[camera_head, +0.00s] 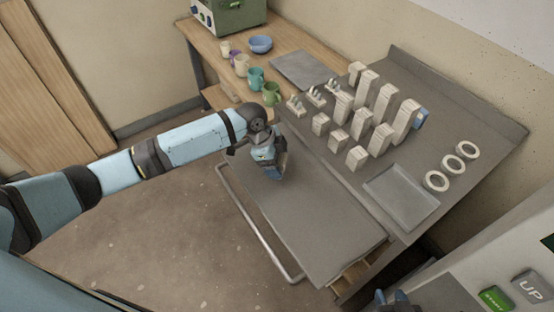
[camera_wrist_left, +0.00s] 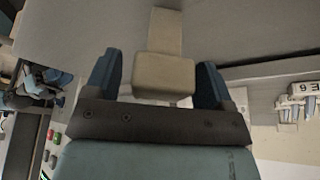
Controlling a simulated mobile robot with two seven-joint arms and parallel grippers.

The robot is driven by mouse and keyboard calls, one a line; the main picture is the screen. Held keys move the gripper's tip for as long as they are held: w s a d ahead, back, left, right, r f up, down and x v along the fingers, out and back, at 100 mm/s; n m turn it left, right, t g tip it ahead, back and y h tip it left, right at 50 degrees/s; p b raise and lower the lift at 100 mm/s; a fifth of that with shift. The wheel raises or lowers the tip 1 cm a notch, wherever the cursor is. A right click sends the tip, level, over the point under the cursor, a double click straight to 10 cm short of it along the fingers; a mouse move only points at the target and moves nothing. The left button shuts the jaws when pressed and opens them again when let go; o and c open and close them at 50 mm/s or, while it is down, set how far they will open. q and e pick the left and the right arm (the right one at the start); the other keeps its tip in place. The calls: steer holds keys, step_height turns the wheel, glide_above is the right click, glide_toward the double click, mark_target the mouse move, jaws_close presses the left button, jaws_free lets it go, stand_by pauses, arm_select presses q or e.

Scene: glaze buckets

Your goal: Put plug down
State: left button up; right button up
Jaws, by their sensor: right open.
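My left gripper (camera_head: 268,172) is low over the grey front surface (camera_head: 315,225) in the head view. In the left wrist view a pale beige piece with a blocky head (camera_wrist_left: 163,78) and a narrower stem sits between the two blue fingers of my left gripper (camera_wrist_left: 160,65). I take it for the plug. A gap shows on its left side; the right finger looks close to it. Whether the fingers grip it is unclear. The head view does not show this piece. Blue fingertips of my right gripper (camera_head: 391,297) show at the bottom edge.
Beige blocks (camera_head: 357,157), a shallow grey tray (camera_head: 400,196) and white rings (camera_head: 436,181) stand on the grey table behind. Mugs (camera_head: 256,78) and a blue bowl (camera_head: 260,44) are on the wooden bench. A metal rail (camera_head: 260,228) edges the front surface, which is clear nearer me.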

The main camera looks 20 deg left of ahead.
arm_select(q)
steer(key=shift+r, duration=0.15)
steer(key=b+v, duration=0.1)
steer(key=v, duration=1.1)
steer(key=s+d+f+n+t, duration=0.1)
steer(key=s+d+f+n, duration=0.15)
steer(key=s, duration=0.35)
steer(key=s+d+f+n+t, duration=0.1)
steer(key=s+d+f+n, duration=0.2)
steer(key=s, duration=0.4)
steer(key=s+a+f+n+t+y, duration=0.1)
steer(key=s+a+f+n+y, duration=0.1)
steer(key=s+a+n, duration=0.45)
steer(key=s+a+f+n+y, duration=0.1)
steer(key=s+a+n+y, duration=0.2)
steer(key=s, duration=0.7)
steer(key=w+d+f+t+h+p, duration=0.1)
steer(key=w+d+f+t+h, duration=0.1)
steer(key=f, duration=0.3)
steer(key=w+d+f+m+t+h+p, duration=0.1)
steer(key=w+d+f+t, duration=0.2)
steer(key=f+t, duration=0.2)
steer(key=shift+w+d+f+h+p, duration=0.15)
steer(key=shift+w+d+h+p, duration=0.2)
steer(key=shift+w+h+p, duration=0.05)
